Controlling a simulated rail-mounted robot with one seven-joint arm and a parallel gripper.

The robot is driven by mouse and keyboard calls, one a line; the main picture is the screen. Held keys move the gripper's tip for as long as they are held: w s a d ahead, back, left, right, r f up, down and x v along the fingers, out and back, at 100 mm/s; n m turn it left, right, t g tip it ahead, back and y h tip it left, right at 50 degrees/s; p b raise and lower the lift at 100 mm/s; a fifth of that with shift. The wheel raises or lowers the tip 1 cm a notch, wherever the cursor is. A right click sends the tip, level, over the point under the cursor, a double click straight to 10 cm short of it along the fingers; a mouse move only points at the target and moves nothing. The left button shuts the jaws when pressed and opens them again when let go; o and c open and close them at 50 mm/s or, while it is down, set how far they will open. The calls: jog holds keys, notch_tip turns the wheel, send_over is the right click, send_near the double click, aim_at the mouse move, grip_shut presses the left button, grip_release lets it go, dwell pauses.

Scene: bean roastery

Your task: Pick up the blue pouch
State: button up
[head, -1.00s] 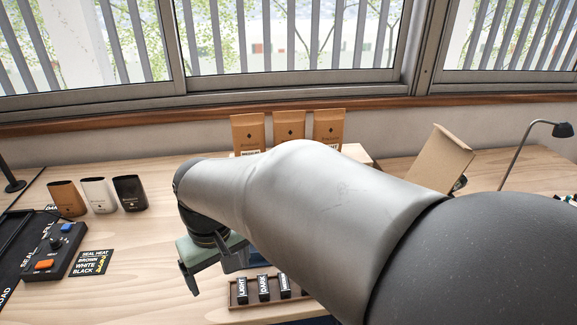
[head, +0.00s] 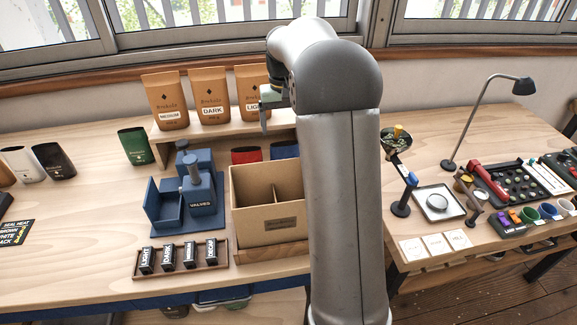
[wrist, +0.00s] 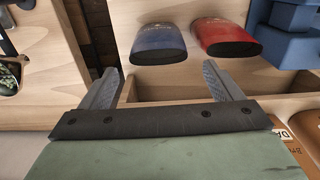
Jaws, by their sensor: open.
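The blue pouch (head: 284,150) stands under the wooden shelf, behind the cardboard box and partly hidden by the box and my arm. In the wrist view the blue pouch (wrist: 158,45) lies ahead of my gripper (wrist: 162,70), roughly between the two fingers in the picture and apart from them. My gripper is open, with nothing between its fingers. In the head view my gripper (head: 265,122) is partly hidden by my arm, in front of the shelf bags.
A red pouch (head: 245,155) stands left of the blue one; in the wrist view the red pouch (wrist: 226,40) is on its right. The cardboard box (head: 268,215), blue valve press (head: 200,190) and kraft bags (head: 209,97) on the shelf (head: 222,135) crowd the area.

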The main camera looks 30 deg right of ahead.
aim_at(285, 150)
notch_tip(285, 150, down, 6)
jog(key=shift+r, duration=0.15)
jog(key=shift+w+d+f+p, duration=0.15)
jog(key=shift+f+p, duration=0.35)
jog(key=shift+f, duration=0.9)
jog(key=shift+w+d+f+p, duration=0.15)
jog(key=shift+f+p, duration=0.3)
jog(key=shift+f, duration=0.9)
jog(key=c, duration=0.8)
